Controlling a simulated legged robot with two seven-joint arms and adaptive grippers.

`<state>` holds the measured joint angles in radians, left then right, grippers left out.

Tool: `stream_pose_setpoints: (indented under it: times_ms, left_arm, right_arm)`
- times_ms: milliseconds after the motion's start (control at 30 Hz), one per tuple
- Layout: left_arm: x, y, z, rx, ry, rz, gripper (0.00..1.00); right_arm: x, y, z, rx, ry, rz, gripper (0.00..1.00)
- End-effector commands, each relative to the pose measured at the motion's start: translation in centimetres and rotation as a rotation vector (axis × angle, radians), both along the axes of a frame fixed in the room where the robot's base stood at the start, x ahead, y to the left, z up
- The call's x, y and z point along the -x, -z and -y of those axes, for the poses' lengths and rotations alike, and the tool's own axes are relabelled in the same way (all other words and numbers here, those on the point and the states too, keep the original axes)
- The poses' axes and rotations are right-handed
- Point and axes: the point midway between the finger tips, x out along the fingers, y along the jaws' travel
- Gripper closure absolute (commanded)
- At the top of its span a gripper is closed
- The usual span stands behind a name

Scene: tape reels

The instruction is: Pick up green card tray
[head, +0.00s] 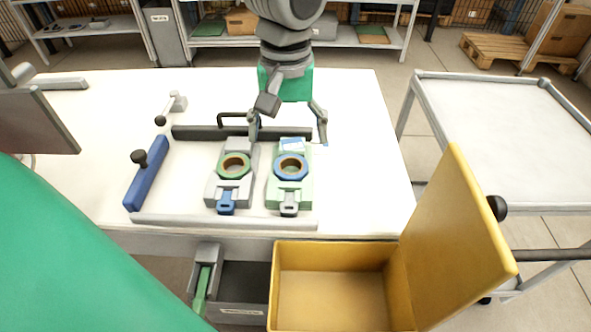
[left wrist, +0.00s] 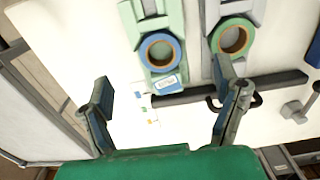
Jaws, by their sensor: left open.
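The pale green tray (head: 275,199) lies flat on the table, with a blue-ringed tape reel (head: 291,167) on it and a blue and white card (head: 292,145) at its far end. A grey tray (head: 212,194) with a green-ringed reel (head: 234,166) lies to its left. My left gripper (head: 288,137) is open above the far end of the pale green tray, its fingers spread wide. In the left wrist view the pale green tray (left wrist: 177,18) and its card (left wrist: 168,84) show beyond the open fingers, with nothing between the fingertips. My right gripper is not in view.
A dark bar with a black handle (head: 205,132) runs behind the trays. A blue bar with a knob (head: 147,175) stands left, and a low grey rail (head: 220,221) runs in front. A yellow open-lidded box (head: 335,254) is at the front, and a white cart (head: 505,115) stands right.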

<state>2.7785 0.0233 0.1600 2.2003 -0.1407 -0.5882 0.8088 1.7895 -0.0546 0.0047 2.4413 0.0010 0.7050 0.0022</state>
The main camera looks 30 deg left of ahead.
Motion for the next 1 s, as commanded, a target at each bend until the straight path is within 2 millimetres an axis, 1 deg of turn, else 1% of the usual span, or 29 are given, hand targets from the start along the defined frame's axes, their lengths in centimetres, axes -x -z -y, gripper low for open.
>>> stream_pose_setpoints:
  times_ms: [33, 100, 200, 300, 467, 567, 700, 800, 1000]
  left_arm:
    - [0.0, 1.6, 0.0, -0.001, 0.001, -0.004, 0.17]
    - [0.0, 2.9, 0.0, -0.001, 0.0, -0.003, 0.17]
    - [0.0, 4.4, 0.0, -0.001, 0.0, -0.002, 0.17]
    - [0.0, 5.2, 0.0, -0.001, 0.001, -0.001, 0.17]
    - [-0.1, 5.8, 0.0, -0.001, 0.0, 0.0, 0.17]
    - [-0.2, 7.0, 0.1, 0.0, -0.001, -0.001, 0.17]
    - [-0.5, 9.3, 0.1, -0.001, -0.001, -0.003, 0.17]
    - [-0.5, 10.4, 0.1, -0.002, 0.001, 0.0, 0.17]
    - [-0.4, 10.5, 0.1, -0.002, 0.001, 0.002, 0.17]
  right_arm:
    - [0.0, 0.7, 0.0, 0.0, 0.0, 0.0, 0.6]
    - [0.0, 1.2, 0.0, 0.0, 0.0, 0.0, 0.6]
    - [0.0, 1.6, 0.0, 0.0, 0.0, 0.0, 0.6]
    - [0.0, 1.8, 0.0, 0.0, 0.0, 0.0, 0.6]
    - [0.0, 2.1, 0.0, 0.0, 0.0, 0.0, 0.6]
    - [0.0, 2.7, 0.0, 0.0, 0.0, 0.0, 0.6]
    - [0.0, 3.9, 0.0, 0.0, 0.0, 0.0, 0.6]
    - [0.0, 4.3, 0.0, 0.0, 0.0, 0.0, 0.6]
    - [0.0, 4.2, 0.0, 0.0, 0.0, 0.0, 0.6]
